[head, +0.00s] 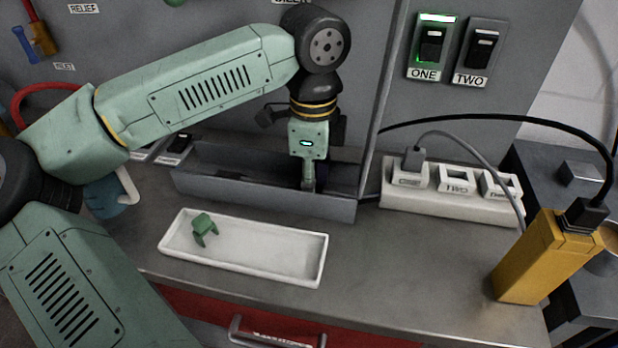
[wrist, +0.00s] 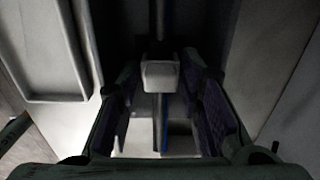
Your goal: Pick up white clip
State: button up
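My gripper (head: 308,184) points down into a long dark grey trough (head: 262,197) at the foot of the grey panel. In the wrist view its two fingers (wrist: 163,95) stand apart, with dark purple-blue pads facing each other. A small white block, which looks like the white clip (wrist: 161,76), shows between the fingertips. I cannot tell whether the pads touch it. In the head view the clip is not clearly seen, as the trough's front wall and the gripper hide it.
A white tray (head: 288,255) in front of the trough holds a green clip (head: 204,228). A white power strip (head: 440,206) stands to the right. A yellow block (head: 545,262) with a black cable stands at the bench's right edge. A blue mug (head: 104,197) is at left.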

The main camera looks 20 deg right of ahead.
jog(key=shift+c, duration=0.5)
jog(key=c, duration=0.4)
jog(key=shift+r, duration=0.1)
